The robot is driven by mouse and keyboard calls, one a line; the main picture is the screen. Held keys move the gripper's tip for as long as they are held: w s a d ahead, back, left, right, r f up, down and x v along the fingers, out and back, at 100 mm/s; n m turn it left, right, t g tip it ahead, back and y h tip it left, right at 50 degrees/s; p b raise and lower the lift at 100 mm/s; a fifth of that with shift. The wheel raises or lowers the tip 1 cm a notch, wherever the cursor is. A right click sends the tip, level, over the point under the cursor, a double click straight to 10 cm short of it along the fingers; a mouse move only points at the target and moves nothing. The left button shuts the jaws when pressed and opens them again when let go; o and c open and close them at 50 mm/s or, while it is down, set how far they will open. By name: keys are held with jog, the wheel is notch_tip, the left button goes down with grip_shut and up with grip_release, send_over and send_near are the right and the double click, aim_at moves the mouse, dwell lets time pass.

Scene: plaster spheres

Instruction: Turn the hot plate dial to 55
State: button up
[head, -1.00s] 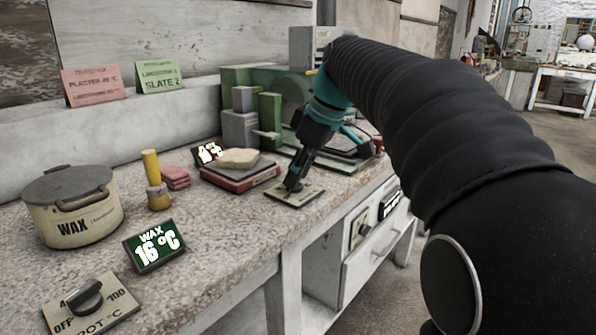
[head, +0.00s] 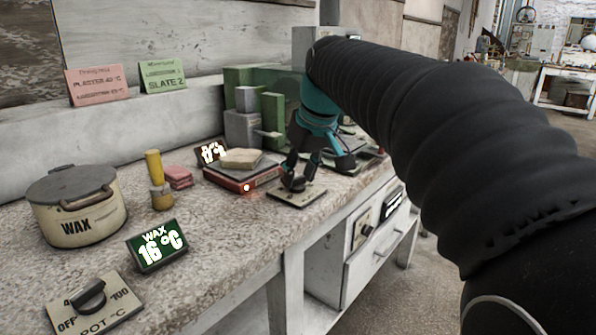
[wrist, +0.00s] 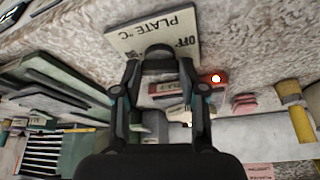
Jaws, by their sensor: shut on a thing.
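The hot plate dial panel (head: 285,199) lies flat near the front edge of the bench. My gripper (head: 297,183) reaches down to it with its fingers shut on the dark dial knob. In the wrist view the panel (wrist: 125,40) reads "PLATE °C" and "OFF", and the knob (wrist: 158,50) sits between the fingertips; its exact setting is hidden. The red hot plate (head: 225,182) is left of the panel, with a pale slab (head: 241,158) on top and a lit orange lamp (head: 247,187). Its small display (head: 211,152) stands behind it, too blurred to read surely.
Green and grey blocks (head: 262,120) stand behind my gripper. Pink and green cards lean at the back.

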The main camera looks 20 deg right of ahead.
jog(key=m, duration=0.2)
jog(key=m+h, duration=0.2)
jog(key=m, duration=0.1)
jog(key=shift+a+m, duration=0.3)
jog(key=m+h, duration=0.1)
jog(key=m, duration=0.1)
jog(key=m+h, duration=0.1)
jog(key=m, duration=0.2)
jog(key=shift+a+f+g, duration=0.1)
jog(key=shift+a+g, duration=0.05)
jog(key=shift+g, duration=0.25)
jog(key=m, duration=0.2)
jog(key=m+g+h, duration=0.1)
jog(key=m, duration=0.3)
jog(key=shift+w+a+g, duration=0.15)
jog(key=shift+w+g, duration=0.1)
jog(key=shift+g, duration=0.05)
jog(key=m+g, duration=0.1)
jog(key=m, duration=0.3)
jog(key=shift+w+m+g+h, duration=0.1)
jog(key=shift+m+g+h, duration=0.3)
jog(key=o, duration=1.1)
jog(key=shift+o, duration=0.2)
